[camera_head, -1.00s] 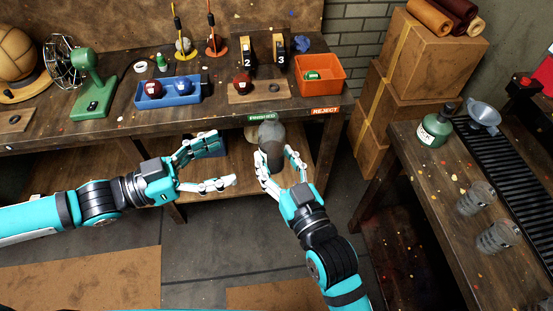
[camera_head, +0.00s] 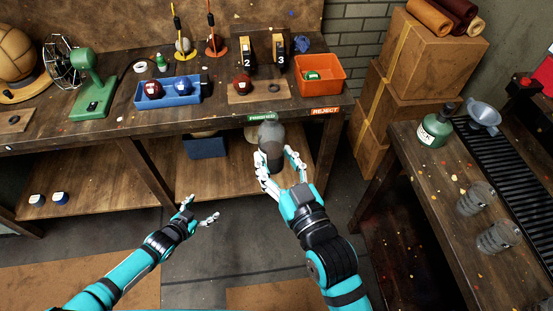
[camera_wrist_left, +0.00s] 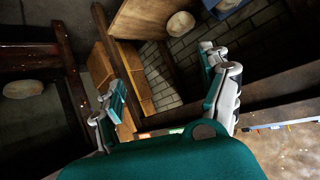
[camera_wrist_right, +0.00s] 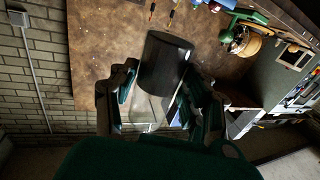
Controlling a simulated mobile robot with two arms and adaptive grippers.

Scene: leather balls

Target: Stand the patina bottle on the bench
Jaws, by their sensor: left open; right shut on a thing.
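My right gripper (camera_head: 275,158) is shut on a dark grey, bottle-like thing (camera_head: 270,138) just in front of the wooden bench (camera_head: 215,113), by its green sign. In the right wrist view this held thing (camera_wrist_right: 166,62) has a dark cylindrical part and a clear, glassy part between the fingers. I cannot tell whether it is the patina bottle. A green bottle (camera_head: 433,130) with a pale label and dark cap stands upright on the side table at right. Its label is unreadable. My left gripper (camera_head: 202,208) is open and empty, low in front of the bench.
The side table (camera_head: 416,150) also bears a funnel (camera_head: 484,116) and clear cups (camera_head: 476,198). Stacked boxes (camera_head: 395,93) stand between.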

